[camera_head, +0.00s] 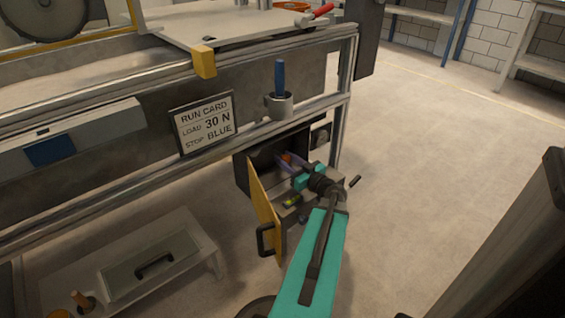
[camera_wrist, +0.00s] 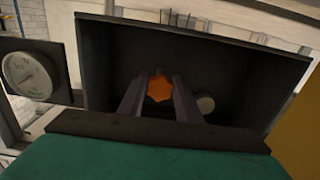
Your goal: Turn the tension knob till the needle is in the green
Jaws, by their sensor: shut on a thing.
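The orange tension knob (camera_wrist: 160,89) is a lobed knob inside a dark open box (camera_wrist: 255,65). In the wrist view my gripper (camera_wrist: 160,92) reaches into the box with its two fingers on either side of the knob, shut on it. A round white gauge (camera_wrist: 28,75) sits left of the box in the wrist view. Its needle and green band are too small to read surely. The gauge (camera_head: 320,136) is seen edge-on in the head view.
The box's yellow door (camera_head: 264,212) hangs open with a dark handle. A run card (camera_head: 204,122) reads load 30 N, stop blue. A pale round knob (camera_wrist: 206,103) is right of the orange one. A blue-handled tool (camera_head: 280,78) stands in a cup above.

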